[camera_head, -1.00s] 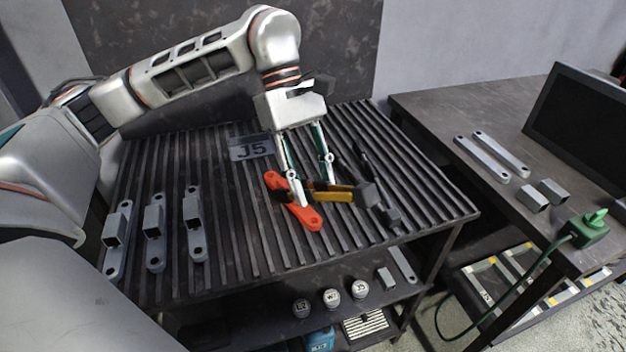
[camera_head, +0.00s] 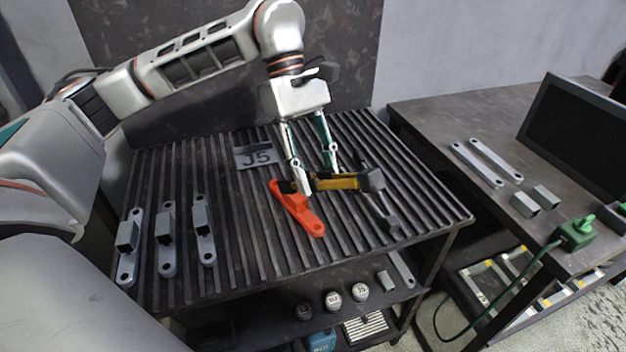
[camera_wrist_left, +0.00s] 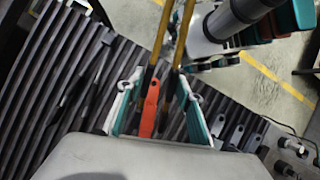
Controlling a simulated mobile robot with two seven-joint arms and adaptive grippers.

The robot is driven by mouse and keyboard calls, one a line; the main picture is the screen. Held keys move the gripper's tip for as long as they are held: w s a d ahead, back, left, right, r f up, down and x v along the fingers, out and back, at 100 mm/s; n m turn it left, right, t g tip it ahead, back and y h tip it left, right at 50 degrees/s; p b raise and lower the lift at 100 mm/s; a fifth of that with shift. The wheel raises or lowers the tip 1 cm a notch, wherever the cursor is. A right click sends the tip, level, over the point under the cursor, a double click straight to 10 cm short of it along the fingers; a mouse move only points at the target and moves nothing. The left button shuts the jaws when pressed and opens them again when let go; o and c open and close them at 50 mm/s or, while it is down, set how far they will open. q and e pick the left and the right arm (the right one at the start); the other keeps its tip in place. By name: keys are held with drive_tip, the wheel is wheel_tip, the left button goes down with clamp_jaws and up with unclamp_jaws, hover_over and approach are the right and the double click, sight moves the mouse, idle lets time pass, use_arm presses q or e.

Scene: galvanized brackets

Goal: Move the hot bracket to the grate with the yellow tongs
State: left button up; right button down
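The orange-red bracket (camera_head: 297,208) lies slanted on the slatted top of the bench (camera_head: 235,265), near its middle. The yellow tongs (camera_head: 338,183) have dark ends and extend right from my left gripper (camera_head: 318,180). The gripper's fingers are closed around them, just above the bracket's far end. In the left wrist view the yellow bars of the tongs (camera_wrist_left: 180,40) run up from between the fingers, and the bracket (camera_wrist_left: 150,108) shows below. I cannot tell whether the tongs touch the bracket. My right gripper is out of view.
Grey brackets (camera_head: 205,232) line the bench's left side. A J5 plate (camera_head: 256,157) lies behind. A dark tool (camera_head: 388,218) lies right of the tongs. A lower shelf holds labelled cans (camera_head: 333,299) and a pale slotted grate (camera_head: 366,327). A side table (camera_head: 440,125) stands at right.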

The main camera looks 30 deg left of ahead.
use_arm(q)
wheel_tip(320, 180, up, 5)
drive_tip(key=p, duration=0.3)
drive_tip(key=s+d+r+p, duration=0.1)
drive_tip(key=s+d+r, duration=0.2)
drive_tip(key=s, duration=0.4)
drive_tip(key=s+d+r, duration=0.3)
drive_tip(key=s+d, duration=0.1)
drive_tip(key=s, duration=0.3)
drive_tip(key=shift+s+p, duration=0.15)
drive_tip(key=shift+p, duration=0.2)
drive_tip(key=shift+d, duration=0.1)
